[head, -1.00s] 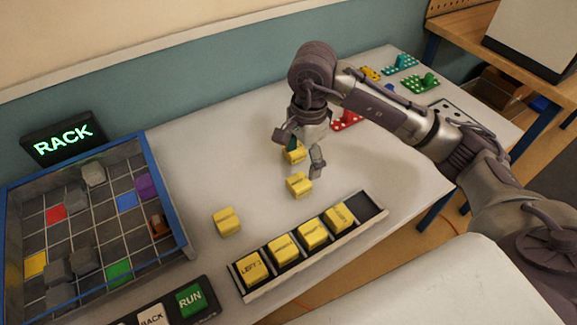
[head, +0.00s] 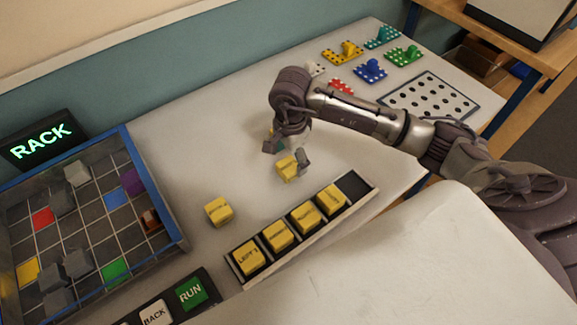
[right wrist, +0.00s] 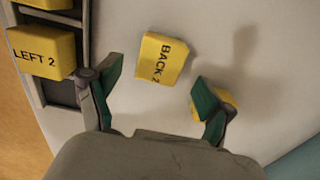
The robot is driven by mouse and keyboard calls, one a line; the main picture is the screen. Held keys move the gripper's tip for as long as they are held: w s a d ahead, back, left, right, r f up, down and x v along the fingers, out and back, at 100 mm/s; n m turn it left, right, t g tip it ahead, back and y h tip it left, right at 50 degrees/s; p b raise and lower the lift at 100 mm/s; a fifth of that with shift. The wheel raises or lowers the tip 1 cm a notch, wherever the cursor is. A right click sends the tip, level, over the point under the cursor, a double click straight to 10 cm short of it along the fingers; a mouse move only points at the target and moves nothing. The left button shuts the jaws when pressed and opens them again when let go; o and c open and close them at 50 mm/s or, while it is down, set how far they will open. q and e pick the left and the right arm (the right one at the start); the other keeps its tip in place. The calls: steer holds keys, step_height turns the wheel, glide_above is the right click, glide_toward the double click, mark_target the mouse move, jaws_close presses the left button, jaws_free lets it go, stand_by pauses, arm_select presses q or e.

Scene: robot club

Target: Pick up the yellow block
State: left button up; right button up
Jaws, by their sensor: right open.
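A yellow block (head: 288,167) lies on the white table, close to my right gripper (head: 287,153). Another yellow block (right wrist: 229,98) is mostly hidden behind the finger at the right of that view. A further yellow block (head: 218,211) lies to the left on the table. My left gripper is not in view.
A rack strip (head: 353,186) holds several yellow blocks, with its far-end slot empty; one block (right wrist: 40,52) reads LEFT 2. A blue-edged grid box (head: 157,190) stands left. A green RUN button (head: 191,292) is in front. Coloured pegged pieces (head: 370,70) lie at the back.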

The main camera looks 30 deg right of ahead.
mark_target(292, 163)
steer(key=f, duration=0.3)
steer(key=shift+d+f, duration=0.2)
steer(key=shift+f, duration=0.05)
steer(key=c, duration=1.3)
steer(key=shift+r, duration=0.1)
